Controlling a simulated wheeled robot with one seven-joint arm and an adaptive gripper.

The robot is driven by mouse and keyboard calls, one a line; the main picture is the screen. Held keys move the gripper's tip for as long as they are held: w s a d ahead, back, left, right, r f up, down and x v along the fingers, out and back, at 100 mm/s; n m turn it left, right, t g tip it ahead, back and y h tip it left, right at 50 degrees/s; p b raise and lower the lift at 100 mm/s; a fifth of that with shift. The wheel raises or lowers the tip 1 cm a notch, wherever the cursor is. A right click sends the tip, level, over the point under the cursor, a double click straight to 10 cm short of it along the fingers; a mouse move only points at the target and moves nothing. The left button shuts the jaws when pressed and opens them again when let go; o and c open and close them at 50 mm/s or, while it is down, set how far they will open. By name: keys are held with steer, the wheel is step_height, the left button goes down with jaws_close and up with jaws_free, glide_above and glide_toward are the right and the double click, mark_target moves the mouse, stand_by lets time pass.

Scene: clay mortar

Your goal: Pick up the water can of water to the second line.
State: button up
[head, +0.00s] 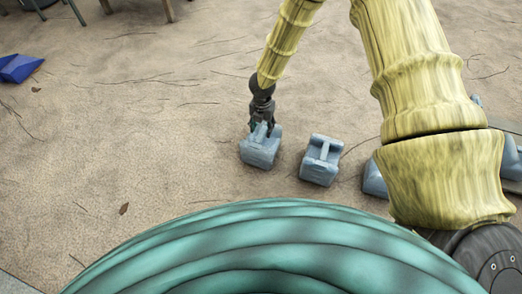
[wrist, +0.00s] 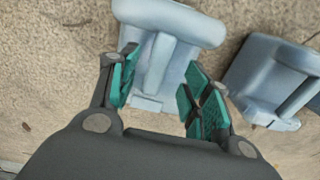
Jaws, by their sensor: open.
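A pale blue-grey water can (head: 259,150) stands on the sandy ground, left of another similar can (head: 320,160). My gripper (head: 262,128) is over the left can, at its top handle. In the wrist view my gripper (wrist: 158,90) is open, with a green-padded finger on each side of the can's handle bar (wrist: 155,65). The fingers look apart from the handle. The second can (wrist: 270,80) shows at the right of the wrist view. Water level and any line marks cannot be made out.
A further blue-grey can (head: 374,180) is partly hidden behind my arm at the right. A blue object (head: 18,68) lies at the far left. Wooden legs (head: 168,10) show at the top edge. The ground left of the cans is mostly clear, with twigs and leaves.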

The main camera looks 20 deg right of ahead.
mark_target(261, 134)
steer(key=shift+s+a+f+b, duration=0.1)
steer(key=shift+a+f+b, duration=0.05)
steer(key=shift+f+b, duration=1)
steer(key=shift+s+a+f+b, duration=0.15)
steer(key=shift+f+b, duration=0.55)
steer(key=shift+f, duration=0.8)
steer(key=shift+w, duration=0.1)
steer(key=shift+c, duration=0.2)
jaws_close()
steer(key=shift+r, duration=0.1)
